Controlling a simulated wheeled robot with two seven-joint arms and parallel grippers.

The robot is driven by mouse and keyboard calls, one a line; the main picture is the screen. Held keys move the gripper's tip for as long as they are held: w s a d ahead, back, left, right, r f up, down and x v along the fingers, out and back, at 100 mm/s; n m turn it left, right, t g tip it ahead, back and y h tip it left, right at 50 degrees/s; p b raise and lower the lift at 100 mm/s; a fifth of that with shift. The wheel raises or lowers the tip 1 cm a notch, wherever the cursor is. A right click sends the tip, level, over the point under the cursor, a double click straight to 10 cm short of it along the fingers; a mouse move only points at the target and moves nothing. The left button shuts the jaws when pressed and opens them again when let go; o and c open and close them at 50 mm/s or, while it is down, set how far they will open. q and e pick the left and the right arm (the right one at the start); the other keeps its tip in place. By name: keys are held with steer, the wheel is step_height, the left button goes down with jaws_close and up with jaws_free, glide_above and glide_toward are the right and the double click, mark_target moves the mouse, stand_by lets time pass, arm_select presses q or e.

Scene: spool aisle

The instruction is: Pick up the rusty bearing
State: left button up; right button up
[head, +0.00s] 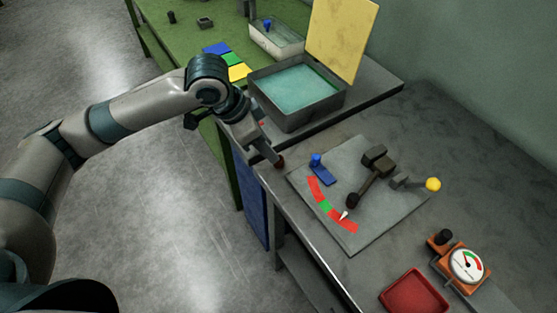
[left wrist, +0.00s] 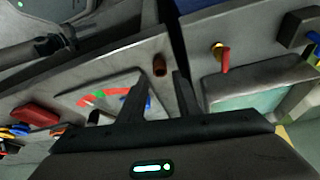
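The rusty bearing (head: 281,163) is a small reddish-brown cylinder at the left edge of the grey bench, partly hidden by my left gripper (head: 271,153) in the head view. In the left wrist view the bearing (left wrist: 160,65) stands near the bench edge, lined up with the gap between the two dark fingers of my left gripper (left wrist: 160,86). The fingers are apart, with nothing gripped between them. I cannot tell how far the fingertips are from the bearing. My right gripper is not seen.
A grey plate (head: 399,214) with a red-green scale and a dark lever lies right of the bearing. A grey tank of teal liquid (head: 317,118) stands behind. A red tray (head: 414,292) and an orange dial gauge (head: 467,265) sit at the front right.

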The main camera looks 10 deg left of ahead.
arm_select(q)
steer(key=x, duration=0.4)
arm_select(e)
steer(key=shift+s+a, duration=0.1)
steer(key=shift+s, duration=0.25)
arm_select(q)
steer(key=shift+w+d+f, duration=0.15)
steer(key=shift+d+f, duration=0.05)
steer(key=shift+f, duration=0.4)
arm_select(e)
steer(key=shift+s, duration=0.3)
steer(key=shift+s+f, duration=0.1)
steer(key=shift+d, duration=0.3)
arm_select(q)
steer(key=shift+c, duration=0.7)
arm_select(e)
steer(key=shift+w, duration=0.2)
arm_select(q)
jaws_close()
arm_select(e)
steer(key=shift+w, duration=0.35)
steer(key=shift+w+a+r, duration=0.1)
steer(key=shift+a+r, duration=0.1)
